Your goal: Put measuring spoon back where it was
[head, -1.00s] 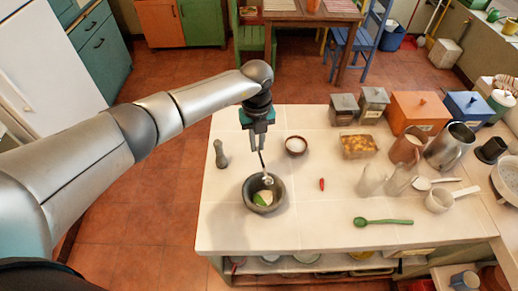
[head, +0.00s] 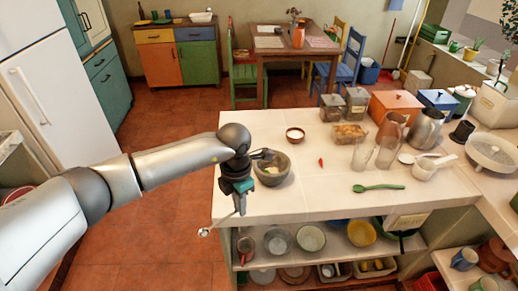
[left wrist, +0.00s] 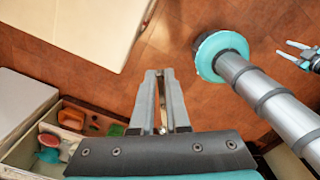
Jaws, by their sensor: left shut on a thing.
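My left gripper (head: 241,205) is shut on the thin handle of the measuring spoon. The spoon (head: 204,232) slants down and left from the fingers, its small pale end hanging past the counter's left front corner, over the floor. A grey mortar (head: 272,170) with pale contents stands on the counter behind my gripper. My right gripper (left wrist: 295,53) shows in the left wrist view at the right edge, with its fingers apart and empty.
The pale counter (head: 310,195) holds a white bowl (head: 295,134), a red chili (head: 320,162), a green spoon (head: 378,188) and glass jugs (head: 387,152). Below it, an open shelf (head: 300,262) holds several bowls and a mug (head: 246,248). The floor (head: 150,240) left of the counter is clear.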

